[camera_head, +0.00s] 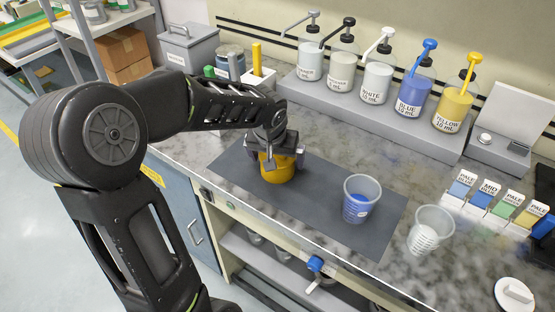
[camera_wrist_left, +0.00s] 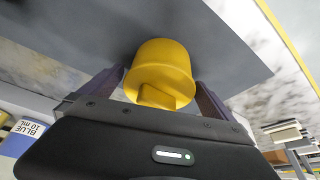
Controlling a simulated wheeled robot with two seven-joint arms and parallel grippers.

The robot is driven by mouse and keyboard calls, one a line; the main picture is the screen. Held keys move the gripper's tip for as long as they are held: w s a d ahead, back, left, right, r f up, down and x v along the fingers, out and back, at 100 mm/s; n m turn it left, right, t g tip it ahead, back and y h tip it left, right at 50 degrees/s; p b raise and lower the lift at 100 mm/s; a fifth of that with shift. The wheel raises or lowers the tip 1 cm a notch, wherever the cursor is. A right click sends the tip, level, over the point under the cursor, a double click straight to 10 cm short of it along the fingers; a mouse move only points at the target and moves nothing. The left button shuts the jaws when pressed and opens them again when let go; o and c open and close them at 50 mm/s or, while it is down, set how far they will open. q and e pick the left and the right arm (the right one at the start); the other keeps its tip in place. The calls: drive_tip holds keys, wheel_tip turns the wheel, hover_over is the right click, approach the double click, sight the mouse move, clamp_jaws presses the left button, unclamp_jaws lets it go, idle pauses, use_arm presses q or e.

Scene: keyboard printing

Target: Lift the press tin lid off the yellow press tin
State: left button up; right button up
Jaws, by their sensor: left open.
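The yellow press tin (camera_head: 278,175) stands on the dark grey mat, its top mostly hidden by my left gripper in the head view. My left gripper (camera_head: 275,156) is over it, pointing down, with its fingers at the sides of the tin's upper part. In the left wrist view the yellow lid (camera_wrist_left: 158,82) shows with a block-shaped knob (camera_wrist_left: 157,97) on top. The open fingers of my left gripper (camera_wrist_left: 157,84) stand on either side of it. Contact with the lid cannot be made out. My right gripper is in neither view.
On the mat (camera_head: 330,208) stands a clear cup with blue contents (camera_head: 361,198); another cup with white contents (camera_head: 428,232) is right of it. Pump bottles (camera_head: 376,80) line the back. Colour-labelled samples (camera_head: 497,203) and a white round lid (camera_head: 514,293) lie at right.

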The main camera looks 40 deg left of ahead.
sight(277, 157)
use_arm(q)
drive_tip(key=v, duration=0.6)
drive_tip(key=shift+s+d+r, duration=0.1)
drive_tip(key=shift+s+r, duration=0.1)
